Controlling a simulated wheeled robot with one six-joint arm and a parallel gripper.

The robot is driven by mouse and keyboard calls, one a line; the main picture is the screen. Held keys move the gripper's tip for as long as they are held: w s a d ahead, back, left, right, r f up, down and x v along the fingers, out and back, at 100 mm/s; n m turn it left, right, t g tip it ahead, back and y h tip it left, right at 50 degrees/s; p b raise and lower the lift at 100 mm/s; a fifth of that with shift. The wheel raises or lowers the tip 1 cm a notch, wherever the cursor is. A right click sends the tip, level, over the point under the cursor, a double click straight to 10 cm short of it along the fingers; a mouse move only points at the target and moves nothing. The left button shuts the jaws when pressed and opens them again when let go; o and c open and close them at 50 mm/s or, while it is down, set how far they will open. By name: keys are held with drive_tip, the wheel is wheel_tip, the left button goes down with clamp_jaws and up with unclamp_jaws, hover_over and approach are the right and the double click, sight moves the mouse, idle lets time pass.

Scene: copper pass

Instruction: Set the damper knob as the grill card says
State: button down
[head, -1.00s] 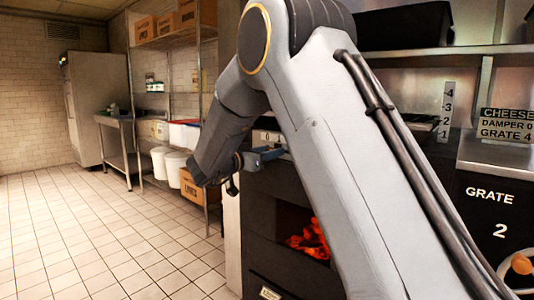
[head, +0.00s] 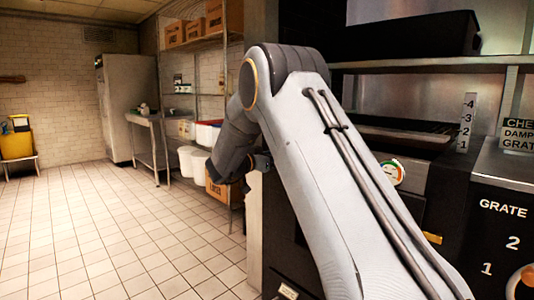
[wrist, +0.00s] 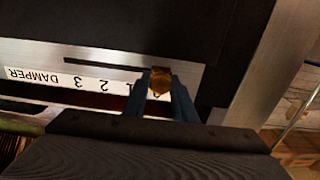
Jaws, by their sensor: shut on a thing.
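The damper knob (wrist: 160,80), a small brass-coloured block, stands at the right end of a dark slot in a metal plate in the wrist view. The damper scale (wrist: 75,83) below the slot appears upside down, with DAMPER, 3 and 2 legible; the marks by the knob are mostly covered by my fingers. My gripper (wrist: 160,92) is shut on the knob. In the head view my arm hides the knob and most of the gripper. The grill card (head: 519,134) is cut off at the right edge; the earlier frame reads CHEESE, DAMPER 0, GRATE 4.
A grate panel (head: 503,208) with a wheel is at right, beside a vertical number scale (head: 466,122). A round coloured dial (head: 393,172) shows past my arm. White bins (head: 190,160) and shelving stand left of the grill. The tiled floor (head: 120,230) is clear.

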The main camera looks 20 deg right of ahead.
drive_tip(key=shift+w+a+r, duration=0.1)
drive_tip(key=shift+w+a, duration=0.05)
drive_tip(key=shift+a, duration=0.05)
drive_tip(key=c, duration=1.5)
unclamp_jaws()
drive_tip(key=shift+w+a, duration=0.1)
drive_tip(key=shift+a, duration=0.05)
drive_tip(key=shift+p+v, duration=0.65)
drive_tip(key=shift+v, duration=3.2)
